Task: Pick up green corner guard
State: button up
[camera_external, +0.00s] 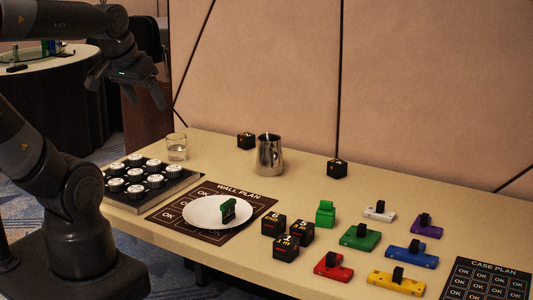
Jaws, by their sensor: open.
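Several green pieces are in view, and I cannot tell for certain which one is the corner guard. A small, plain green upright piece (325,214) stands on the table, right of the black cubes. A dark green piece with black on it (228,210) stands on the white plate (203,219). A flat green block with a black knob (361,238) lies further right. My gripper (127,92) is open and empty, high at the upper left, well apart from all of them.
Black numbered cubes (285,246) stand right of the plate; two more are at the back. A metal pitcher (269,156), a glass (177,148) and a tray of round black pieces (148,197) share the table. Red, yellow, blue, white and purple blocks lie right. The back right is clear.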

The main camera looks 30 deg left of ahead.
jog(key=m+g+y, duration=0.1)
jog(key=m, duration=3.2)
send_over(326, 209)
jog(key=s, duration=0.3)
notch_tip(326, 209, down, 24)
jog(key=x, duration=0.5)
jog(key=shift+d, duration=0.35)
jog(key=shift+x, duration=3.25)
jog(key=shift+s, duration=0.1)
jog(key=shift+c, duration=0.7)
jog(key=c, duration=0.9)
